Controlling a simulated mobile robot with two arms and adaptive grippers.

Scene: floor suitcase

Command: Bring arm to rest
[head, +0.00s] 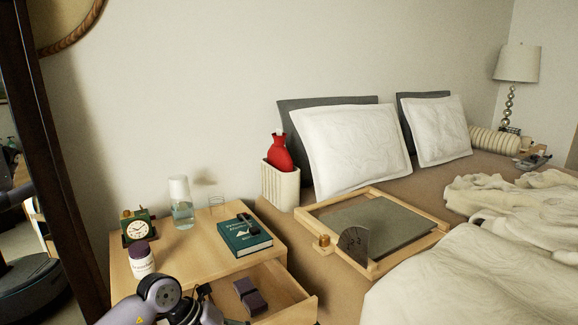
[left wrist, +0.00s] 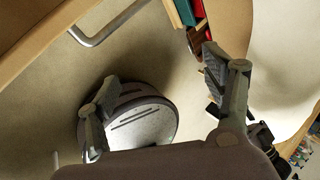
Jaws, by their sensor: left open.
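My left arm (head: 158,299) comes in at the bottom of the head view, in front of the nightstand and left of its pulled-out drawer (head: 290,303). The end of my left gripper is only partly seen there. In the left wrist view my left gripper (left wrist: 163,88) has its two fingers wide apart with nothing between them. Floor shows behind the fingers. My right gripper is in neither view.
The nightstand top (head: 200,243) bears a green clock (head: 138,228), a jar (head: 141,261), a glass carafe (head: 181,205) and a green book (head: 245,236). A dark purple box (head: 249,294) lies in the drawer. A wooden tray (head: 425,242) rests on the bed.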

